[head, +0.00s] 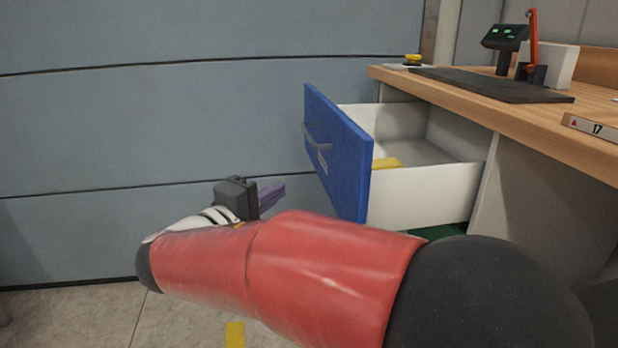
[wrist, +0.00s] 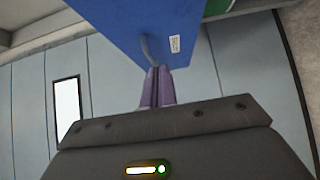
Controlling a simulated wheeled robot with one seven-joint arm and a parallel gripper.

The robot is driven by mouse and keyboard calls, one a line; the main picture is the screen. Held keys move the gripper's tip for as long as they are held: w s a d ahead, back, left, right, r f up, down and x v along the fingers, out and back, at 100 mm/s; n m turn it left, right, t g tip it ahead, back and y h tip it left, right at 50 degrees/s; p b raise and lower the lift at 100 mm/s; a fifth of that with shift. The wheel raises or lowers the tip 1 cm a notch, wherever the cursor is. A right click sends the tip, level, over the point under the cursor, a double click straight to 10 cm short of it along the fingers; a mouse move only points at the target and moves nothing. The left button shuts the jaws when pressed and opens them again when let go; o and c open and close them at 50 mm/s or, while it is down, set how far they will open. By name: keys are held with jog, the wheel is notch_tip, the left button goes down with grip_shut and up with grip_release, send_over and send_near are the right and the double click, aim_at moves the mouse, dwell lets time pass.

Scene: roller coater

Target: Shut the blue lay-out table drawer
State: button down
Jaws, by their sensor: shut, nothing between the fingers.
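The blue drawer (head: 338,152) of the lay-out table stands pulled out, with its white inside and a yellow item (head: 387,163) showing. Its grey handle (head: 317,134) is on the blue front, above a small white label. My gripper (head: 272,194) is in front of the drawer, to the left of and below the handle in the head view, with its purple fingers shut and empty. In the wrist view the blue front (wrist: 125,30) fills the upper middle, and the fingertips (wrist: 157,72) point toward it near the handle (wrist: 147,48). I cannot tell whether they touch it.
A grey panelled wall (head: 150,110) stands behind. Pale floor with a yellow strip (head: 235,334) lies below.

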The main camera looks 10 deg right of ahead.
aim_at(334, 166)
jog(key=x, duration=0.3)
jog(key=s+d+x, duration=0.1)
jog(key=x, duration=0.7)
jog(key=shift+s+d, duration=0.3)
jog(key=shift+d, duration=0.6)
jog(key=shift+w, duration=0.1)
